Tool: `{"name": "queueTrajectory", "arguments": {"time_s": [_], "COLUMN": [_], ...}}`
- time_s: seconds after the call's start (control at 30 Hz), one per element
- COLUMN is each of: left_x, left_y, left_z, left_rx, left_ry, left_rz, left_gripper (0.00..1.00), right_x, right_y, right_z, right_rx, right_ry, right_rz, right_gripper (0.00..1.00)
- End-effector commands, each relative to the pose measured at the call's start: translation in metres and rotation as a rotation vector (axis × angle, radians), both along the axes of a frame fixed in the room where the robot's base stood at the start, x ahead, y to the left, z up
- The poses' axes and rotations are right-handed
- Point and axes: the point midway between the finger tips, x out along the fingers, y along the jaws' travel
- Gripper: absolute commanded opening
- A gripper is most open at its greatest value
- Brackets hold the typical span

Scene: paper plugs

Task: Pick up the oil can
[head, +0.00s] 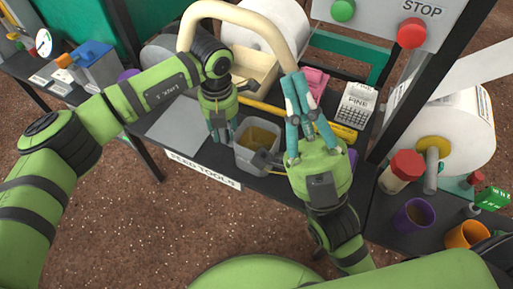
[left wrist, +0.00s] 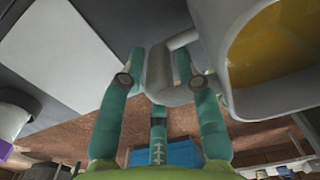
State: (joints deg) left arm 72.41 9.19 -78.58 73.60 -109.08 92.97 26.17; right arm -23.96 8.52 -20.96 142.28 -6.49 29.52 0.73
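A small green can with a red part (head: 491,197) stands at the far right of the head view; it may be the oil can, but it is too small to be sure. A grey container with yellow-brown contents (head: 258,143) sits on the dark bench. It also shows close up in the left wrist view (left wrist: 275,92). My left gripper (head: 220,132) points down beside it. Its fingers (left wrist: 160,62) are around the container's grey handle; whether they press on it is unclear.
A "FEED TOOLS" label (head: 203,170) marks the bench front. A yellow bar (head: 340,131), a pink item (head: 314,80) and a "FINE" box (head: 356,104) lie behind. A red-lidded jar (head: 402,171), purple cup (head: 412,215) and orange cup (head: 467,235) stand at right.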

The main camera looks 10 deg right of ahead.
Motion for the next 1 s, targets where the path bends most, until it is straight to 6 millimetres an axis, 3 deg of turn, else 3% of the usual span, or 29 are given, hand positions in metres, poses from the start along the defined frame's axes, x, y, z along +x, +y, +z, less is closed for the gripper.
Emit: {"name": "queueTrajectory", "arguments": {"time_s": [0.1,0.13,0.2,0.27,0.3,0.67,1.0], "left_x": [0.0,0.0,0.0,0.0,0.0,0.0,0.001], "left_y": [0.0,0.0,0.0,0.0,0.0,0.0,0.0], "left_z": [0.0,0.0,0.0,0.0,0.001,0.003,0.048], "left_rx": [0.0,0.0,0.0,0.0,0.0,-0.001,-0.002], "left_ry": [0.0,0.0,0.0,0.0,0.0,-0.001,-0.002], "left_rz": [0.0,0.0,0.0,0.0,0.0,0.0,0.0], "left_gripper": [0.33,0.25,0.0,0.0,0.32,0.33,0.33], "right_x": [0.0,0.0,0.0,0.0,0.0,0.0,0.006], "right_y": [0.0,0.0,0.0,0.0,0.0,0.0,0.01], "right_z": [0.0,0.0,0.0,0.0,0.0,0.001,0.005], "right_rx": [0.0,0.0,0.0,0.0,0.0,-0.001,-0.054], "right_ry": [0.0,0.001,0.001,0.001,0.001,0.003,0.092], "right_rz": [0.0,0.0,0.0,0.0,0.0,0.0,0.001], "right_gripper": [0.0,0.0,0.0,0.0,0.0,0.0,0.0]}}
